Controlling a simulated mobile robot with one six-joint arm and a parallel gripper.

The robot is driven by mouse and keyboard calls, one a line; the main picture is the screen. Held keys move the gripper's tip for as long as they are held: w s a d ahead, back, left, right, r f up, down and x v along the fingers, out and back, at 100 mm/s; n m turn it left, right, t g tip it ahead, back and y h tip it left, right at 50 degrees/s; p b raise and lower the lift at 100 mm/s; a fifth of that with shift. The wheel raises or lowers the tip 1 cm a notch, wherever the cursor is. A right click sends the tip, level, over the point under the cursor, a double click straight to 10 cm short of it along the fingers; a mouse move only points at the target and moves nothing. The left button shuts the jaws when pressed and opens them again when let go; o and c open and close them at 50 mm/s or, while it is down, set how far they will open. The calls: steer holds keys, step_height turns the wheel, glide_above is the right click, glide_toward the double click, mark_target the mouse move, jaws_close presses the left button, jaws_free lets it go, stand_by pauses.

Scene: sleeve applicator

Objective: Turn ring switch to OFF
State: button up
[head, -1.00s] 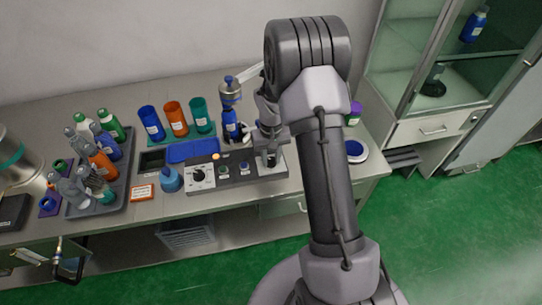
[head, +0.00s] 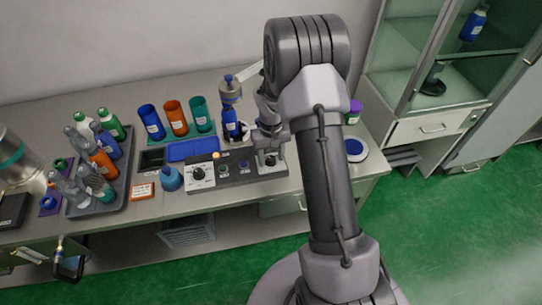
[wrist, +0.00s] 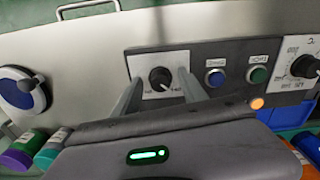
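A small black knob (wrist: 160,78) on a white plate, with a small label at either side, is at the left of the control panel in the wrist view. It appears to be the ring switch; its labels are too small to read surely. My gripper (wrist: 158,92) is open, with one finger on each side of the knob and gaps between. In the head view my gripper (head: 269,158) is over the right end of the control panel (head: 238,179), partly hiding the knob. A larger dial (head: 198,174) with several marked positions is at the panel's other end.
A blue button (wrist: 215,77) and green button (wrist: 259,74) sit between the two knobs. An amber lamp (wrist: 257,103) glows on the panel. The applicator (head: 230,108) with a blue bottle stands behind it. A bottle tray (head: 117,184) is farther left.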

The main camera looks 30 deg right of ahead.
mark_target(271, 159)
step_height(271, 159, up, 18)
steer(key=p, duration=0.5)
steer(key=shift+f, duration=0.25)
steer(key=s+a+r+m+t+b, duration=0.1)
steer(key=s+a+r+t+b, duration=0.3)
steer(key=s+a+r, duration=0.75)
steer(key=s+a+t+y+b, duration=0.1)
steer(key=s+a, duration=0.2)
steer(key=s, duration=0.3)
steer(key=s+a+f+m+y+b, duration=0.1)
steer(key=s+a+b, duration=0.1)
steer(key=s, duration=0.3)
steer(key=shift+s+a+m+t, duration=0.3)
steer(key=shift+s+a+t, duration=0.1)
steer(key=shift+a, duration=0.35)
